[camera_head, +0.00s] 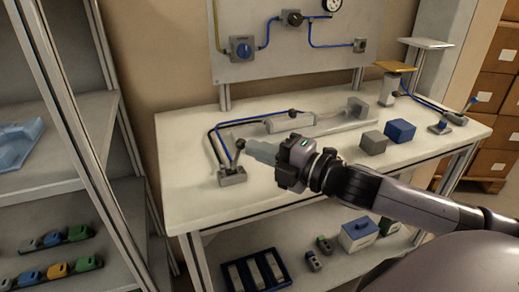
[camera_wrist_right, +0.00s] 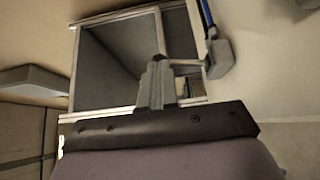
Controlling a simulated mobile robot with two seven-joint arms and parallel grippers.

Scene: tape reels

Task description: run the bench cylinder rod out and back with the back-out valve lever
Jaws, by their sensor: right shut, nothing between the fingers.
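The lever valve (camera_head: 232,176) stands at the left front of the bench, its dark-knobbed lever (camera_head: 239,145) upright or nearly so. A black and a blue hose run from it towards the grey bench cylinder (camera_head: 290,122). A pale strip runs right from the cylinder towards a grey block (camera_head: 357,108); how far the rod is out I cannot tell. My right gripper (camera_head: 250,149) is shut and empty, its tips close beside the lever knob. In the wrist view the fingertips (camera_wrist_right: 156,66) are near the lever of the valve (camera_wrist_right: 219,57); contact is unclear. My left gripper is not in view.
A grey box (camera_head: 373,143) and a blue box (camera_head: 400,130) stand right of centre. A second valve (camera_head: 440,126) with a blue-tipped lever is at the right end. A gauge panel (camera_head: 270,50) stands behind. Metal shelving (camera_head: 70,110) rises at left. The bench front is clear.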

